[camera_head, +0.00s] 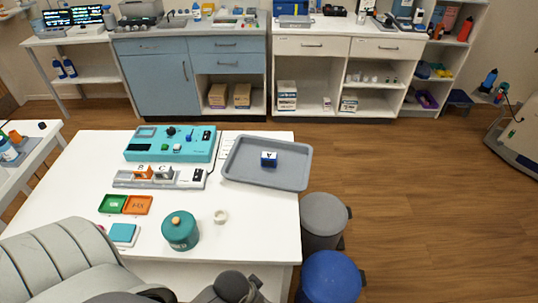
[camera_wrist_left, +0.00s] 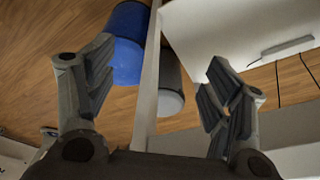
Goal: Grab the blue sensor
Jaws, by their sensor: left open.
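The blue sensor (camera_head: 268,160), a small blue block with a white face lettered A, lies in the grey tray (camera_head: 240,178) at the right end of the white table. Two similar blocks, an orange one lettered B (camera_head: 143,172) and a grey one lettered C (camera_head: 164,172), sit in a fixture left of the tray. My left gripper (camera_wrist_left: 158,88) is open and empty in the left wrist view, with a table edge and bins beyond its fingers. The sensor does not show in that view. My right gripper is not in view.
A teal device (camera_head: 170,154), green (camera_head: 114,204) and orange (camera_head: 138,205) trays, a teal canister (camera_head: 180,232) and a white ring (camera_head: 220,216) share the table. Grey (camera_head: 324,215) and blue (camera_head: 330,277) bins stand by its right edge.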

